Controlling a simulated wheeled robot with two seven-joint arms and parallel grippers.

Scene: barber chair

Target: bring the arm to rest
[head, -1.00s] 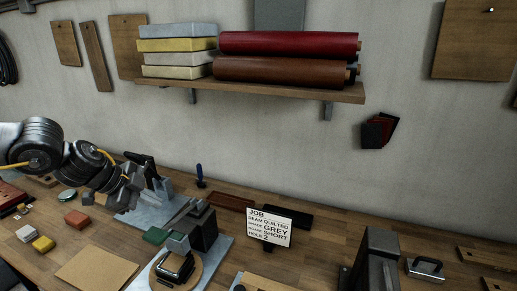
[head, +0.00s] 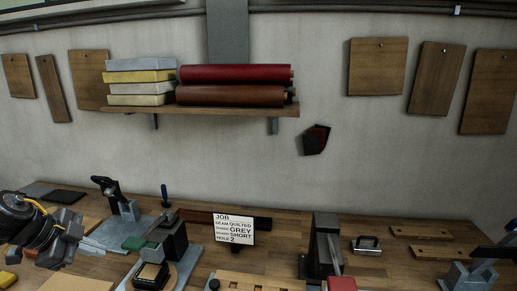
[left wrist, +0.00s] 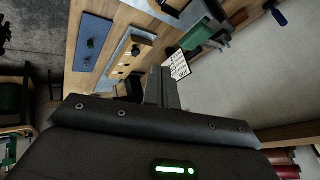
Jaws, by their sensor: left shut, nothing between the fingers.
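My left arm comes in from the left edge of the head view, low over the bench. Its gripper (head: 64,250) is shut and empty, held at the left end of the bench. In the left wrist view its shut fingers (left wrist: 161,88) point away from the camera with nothing between them. My right gripper is not in view.
The wooden bench (head: 380,262) carries a job card (head: 233,230), a round-based fixture (head: 152,276), a dark upright block (head: 325,245) and a metal handle (head: 366,245). Above, a wall shelf (head: 240,110) holds folded pads (head: 140,77) and red and brown rolls (head: 235,74).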

